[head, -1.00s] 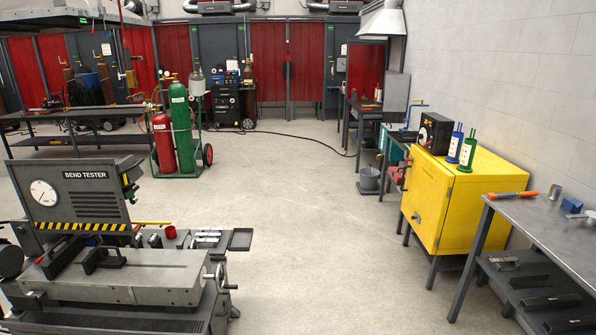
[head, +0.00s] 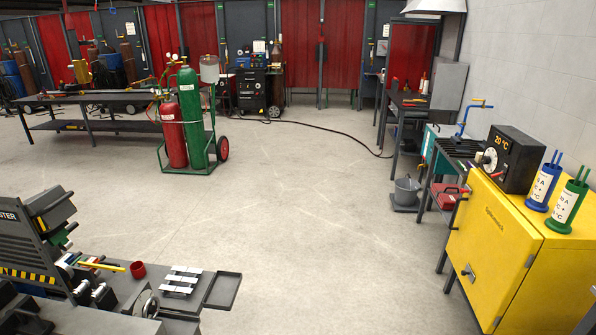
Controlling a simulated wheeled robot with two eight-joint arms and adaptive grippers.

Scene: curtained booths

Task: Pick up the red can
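A small red can (head: 138,269), seen from above with a dark opening, stands on the grey bench at the lower left, beside the bend tester. It is small in the head view, so its details cannot be told. It stands a little left of some pale metal strips (head: 181,279). Neither of my grippers is in view.
The bend tester (head: 35,240) fills the lower left, with a dark tray (head: 223,291) at its bench's right end. A yellow cabinet (head: 500,245) stands at right. A gas cylinder cart (head: 190,120) stands farther back. The floor (head: 320,220) between is clear, with a cable behind.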

